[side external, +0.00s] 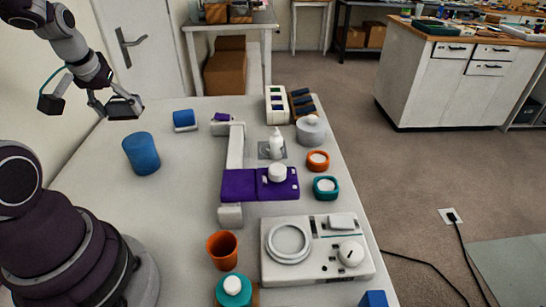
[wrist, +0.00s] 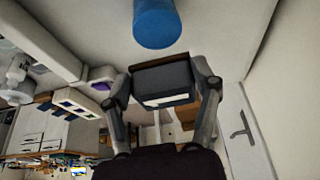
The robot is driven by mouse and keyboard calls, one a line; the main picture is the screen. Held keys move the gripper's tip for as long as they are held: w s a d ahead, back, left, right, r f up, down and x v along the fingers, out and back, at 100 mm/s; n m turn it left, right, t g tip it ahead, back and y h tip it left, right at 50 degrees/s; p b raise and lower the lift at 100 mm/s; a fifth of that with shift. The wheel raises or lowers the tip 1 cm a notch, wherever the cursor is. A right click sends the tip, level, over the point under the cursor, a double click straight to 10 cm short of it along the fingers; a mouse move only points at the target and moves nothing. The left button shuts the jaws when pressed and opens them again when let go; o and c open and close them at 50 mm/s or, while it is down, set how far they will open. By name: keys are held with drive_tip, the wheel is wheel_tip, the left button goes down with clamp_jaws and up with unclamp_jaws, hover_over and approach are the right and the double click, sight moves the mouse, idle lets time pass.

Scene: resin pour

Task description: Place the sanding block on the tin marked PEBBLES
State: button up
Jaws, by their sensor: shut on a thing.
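My gripper (side external: 119,105) is at the upper left in the side view, raised above the far left of the table. It is shut on a dark grey block with a brown edge and a pale label, which I take as the sanding block (wrist: 165,84). In the wrist view the block sits between both fingers, clear of the table. No marking PEBBLES is readable. An orange round container (side external: 317,160) and a teal one (side external: 326,187), both with pale tops, stand at the table's right edge by a grey lidded pot (side external: 311,130). I cannot tell which is the tin.
A blue cylinder (side external: 141,153) stands below and right of my gripper; it also shows in the wrist view (wrist: 157,25). A white stand with a purple plate (side external: 260,184) crosses mid-table. A bottle (side external: 276,144), orange cup (side external: 222,250) and white device (side external: 315,249) stand around it.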

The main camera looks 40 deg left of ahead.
sight(135, 143)
wheel_tip(135, 143, down, 6)
drive_tip(key=shift+r, duration=0.1)
drive_tip(key=shift+f, duration=0.25)
drive_tip(key=o, duration=1.2)
drive_tip(key=shift+c, duration=0.2)
drive_tip(key=v, duration=1.2)
drive_tip(key=w+d+r+m+t+h, duration=0.1)
drive_tip(key=d+m, duration=0.3)
drive_tip(key=d, duration=0.4)
drive_tip(key=w+d+m+t+h, duration=0.1)
drive_tip(key=d+m+h, duration=0.1)
drive_tip(key=d+m, duration=0.3)
drive_tip(key=d, duration=0.4)
drive_tip(key=shift+d+r, duration=0.15)
drive_tip(key=shift+r, duration=0.2)
